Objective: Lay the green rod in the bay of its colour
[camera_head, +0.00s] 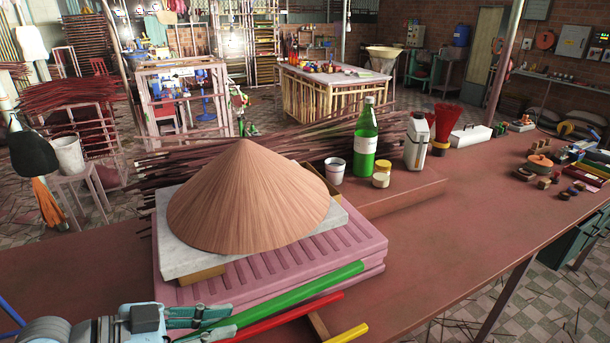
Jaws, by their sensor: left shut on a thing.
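The green rod (300,291) runs slantwise from the bottom left up to the right, in front of the pink slotted slab (352,244). My left gripper (207,322) is at the bottom left, its teal fingers shut around the rod near its lower left end. A red rod (285,319) lies below it, nearly parallel. A yellow rod (347,334) shows in part at the bottom edge. A short wooden strip (318,325) shows between the red and yellow rods. I cannot make out a green bay. My right gripper is not in view.
A woven cone hat (246,200) sits on a grey board on the pink slab. Behind stand a green bottle (364,143), a cup (335,170), jars and a white container (417,141). The red-brown table (460,230) is clear at the right centre.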

